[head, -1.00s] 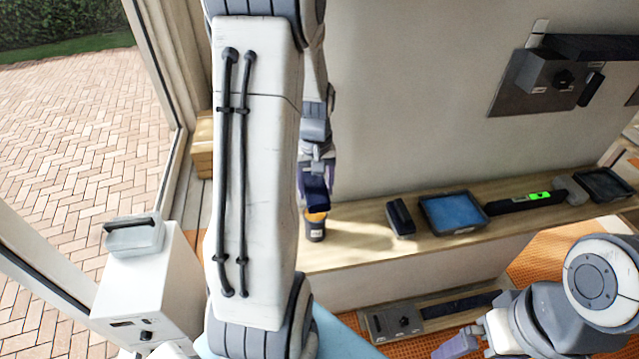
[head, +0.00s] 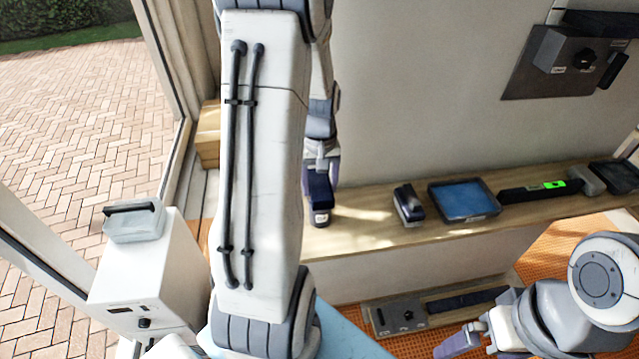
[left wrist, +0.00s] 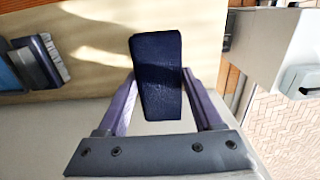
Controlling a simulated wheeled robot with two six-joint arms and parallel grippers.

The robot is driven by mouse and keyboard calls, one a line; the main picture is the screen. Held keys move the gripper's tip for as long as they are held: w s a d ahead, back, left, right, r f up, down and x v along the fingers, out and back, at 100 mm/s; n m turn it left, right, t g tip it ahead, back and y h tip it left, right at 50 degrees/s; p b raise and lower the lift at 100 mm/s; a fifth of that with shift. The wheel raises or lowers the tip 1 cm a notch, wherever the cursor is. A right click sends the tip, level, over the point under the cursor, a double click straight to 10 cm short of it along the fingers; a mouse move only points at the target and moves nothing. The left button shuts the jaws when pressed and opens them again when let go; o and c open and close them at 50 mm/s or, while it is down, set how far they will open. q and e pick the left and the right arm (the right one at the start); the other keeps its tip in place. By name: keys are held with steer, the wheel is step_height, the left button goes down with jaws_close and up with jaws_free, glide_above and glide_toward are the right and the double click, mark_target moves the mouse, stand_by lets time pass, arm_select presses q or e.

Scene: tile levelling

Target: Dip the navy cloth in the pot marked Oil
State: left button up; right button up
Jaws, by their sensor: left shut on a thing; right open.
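My left gripper (head: 322,172) is shut on the navy cloth (head: 319,192), a dark folded pad, above the near-left part of the wooden shelf. In the left wrist view the navy cloth (left wrist: 157,75) sits between the two purple fingers. My right gripper (head: 462,342) is open and empty at the lower right.
On the wooden shelf (head: 365,222) stand a dark block (head: 408,205), a blue-filled tray (head: 463,199) and a level with a green display (head: 532,191). A white cabinet (head: 140,285) stands at left. A wall unit (head: 560,60) hangs at upper right.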

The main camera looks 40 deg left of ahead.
mark_target(320, 184)
arm_select(q)
steer(key=shift+f+b, duration=0.35)
steer(key=shift+f, duration=0.15)
stand_by(0.6)
steer(key=shift+f, duration=0.1)
stand_by(0.9)
step_height(320, 184, up, 7)
steer(key=p, duration=0.6)
steer(key=shift+p, duration=0.35)
stand_by(0.5)
